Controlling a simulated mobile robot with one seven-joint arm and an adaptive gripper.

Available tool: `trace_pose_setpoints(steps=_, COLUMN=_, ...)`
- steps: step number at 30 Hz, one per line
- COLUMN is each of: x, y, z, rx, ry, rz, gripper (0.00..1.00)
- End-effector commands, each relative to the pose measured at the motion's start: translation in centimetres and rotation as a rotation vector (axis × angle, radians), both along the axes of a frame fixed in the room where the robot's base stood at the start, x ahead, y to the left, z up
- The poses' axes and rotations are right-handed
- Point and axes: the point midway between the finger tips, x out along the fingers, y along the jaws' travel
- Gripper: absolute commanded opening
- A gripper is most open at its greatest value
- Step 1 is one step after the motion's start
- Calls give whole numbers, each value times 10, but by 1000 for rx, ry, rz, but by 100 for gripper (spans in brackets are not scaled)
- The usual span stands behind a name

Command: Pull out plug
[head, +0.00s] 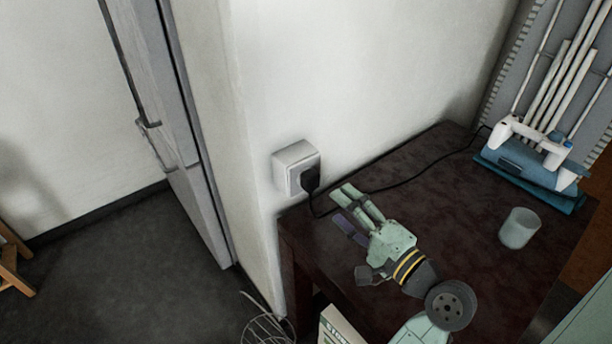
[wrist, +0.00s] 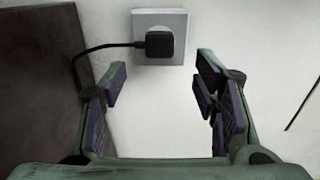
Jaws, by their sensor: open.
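A black plug (head: 311,179) sits in a white wall socket (head: 295,163) just above the left end of the dark table. A black cord runs from the plug down onto the table. My gripper (head: 344,205) is open and empty, a short way from the plug, with its fingers pointing toward the wall. In the wrist view the plug (wrist: 160,43) and socket (wrist: 174,20) show at the top middle, beyond the open fingertips (wrist: 163,78). The fingers do not touch the plug.
The dark table (head: 450,190) lies under my arm. A white cup (head: 519,228) stands on its right part. A blue and white device (head: 525,155) is at the back right, where the cord leads. A wire basket (head: 268,328) is at the bottom.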

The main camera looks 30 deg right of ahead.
Motion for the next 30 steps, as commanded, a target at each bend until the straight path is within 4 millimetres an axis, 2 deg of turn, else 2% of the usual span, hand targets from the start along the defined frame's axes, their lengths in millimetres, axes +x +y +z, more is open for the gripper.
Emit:
trace_pose_setpoints(steps=8, x=7, y=1, z=-1, rx=-2, ry=1, rz=2, gripper=55)
trace_pose_setpoints(steps=21, x=66, y=10, z=2, rx=-2, ry=0, rz=4, gripper=55)
trace_pose_setpoints(steps=30, x=88, y=13, z=1, rx=-2, ry=0, rz=1, gripper=55)
